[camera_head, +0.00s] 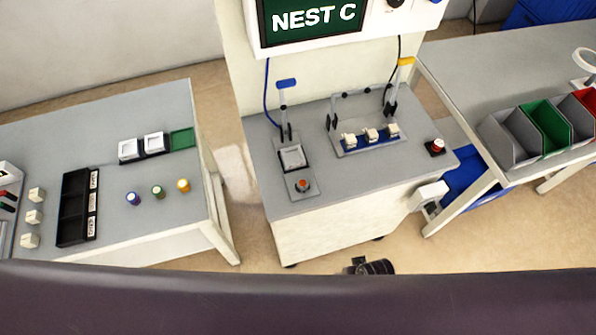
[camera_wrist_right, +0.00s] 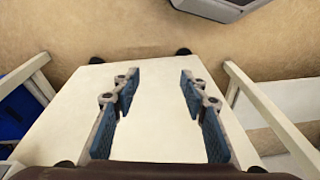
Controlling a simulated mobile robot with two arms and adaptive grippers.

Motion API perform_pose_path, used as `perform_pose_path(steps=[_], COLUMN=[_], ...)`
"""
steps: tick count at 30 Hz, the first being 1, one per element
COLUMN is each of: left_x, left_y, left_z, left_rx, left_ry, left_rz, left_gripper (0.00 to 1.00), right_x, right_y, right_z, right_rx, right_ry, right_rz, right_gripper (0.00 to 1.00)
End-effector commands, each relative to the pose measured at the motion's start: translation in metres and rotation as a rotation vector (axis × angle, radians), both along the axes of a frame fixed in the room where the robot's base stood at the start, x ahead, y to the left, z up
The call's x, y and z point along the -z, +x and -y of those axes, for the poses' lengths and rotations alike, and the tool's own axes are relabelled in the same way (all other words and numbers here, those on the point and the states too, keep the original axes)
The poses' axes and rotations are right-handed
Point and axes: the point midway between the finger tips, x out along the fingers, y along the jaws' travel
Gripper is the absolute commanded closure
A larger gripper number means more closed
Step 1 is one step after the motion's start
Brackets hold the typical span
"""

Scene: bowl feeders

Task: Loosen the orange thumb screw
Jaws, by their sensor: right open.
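My left gripper is in neither view.
The middle bench (camera_head: 375,182) also holds a three-block fixture (camera_head: 370,138) with a yellow-handled clamp (camera_head: 406,62) and a red button (camera_head: 437,147). The left table (camera_head: 150,225) carries trays and coloured knobs. Coloured bins (camera_head: 545,127) stand on the right table. A screen reads NEST C.

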Motion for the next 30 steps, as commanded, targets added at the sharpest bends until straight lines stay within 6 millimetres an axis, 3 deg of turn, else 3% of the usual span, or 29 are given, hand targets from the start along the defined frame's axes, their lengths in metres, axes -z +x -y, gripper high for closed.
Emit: perform_pose_path(steps=[1,6,11,18,21,30], left_x=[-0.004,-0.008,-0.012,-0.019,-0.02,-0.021], left_y=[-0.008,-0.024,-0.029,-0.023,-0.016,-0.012], left_z=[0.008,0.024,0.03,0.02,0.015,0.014], left_rx=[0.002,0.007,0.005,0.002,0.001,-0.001], left_ry=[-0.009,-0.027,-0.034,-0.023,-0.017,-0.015], left_rz=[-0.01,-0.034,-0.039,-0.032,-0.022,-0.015], left_gripper=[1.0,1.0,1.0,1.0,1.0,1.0], right_x=[-0.032,-0.114,-0.18,-0.287,-0.31,-0.327], right_y=[0.025,0.068,0.086,0.104,0.105,0.127], right_z=[-0.014,-0.053,-0.081,-0.143,-0.161,-0.193], right_rx=[-0.006,-0.035,-0.072,-0.206,-0.26,-0.366], right_ry=[0.022,0.083,0.127,0.205,0.213,0.164], right_rz=[0.02,0.039,0.052,0.049,0.031,-0.039], right_gripper=[0.6,0.6,0.6,0.6,0.6,0.6])
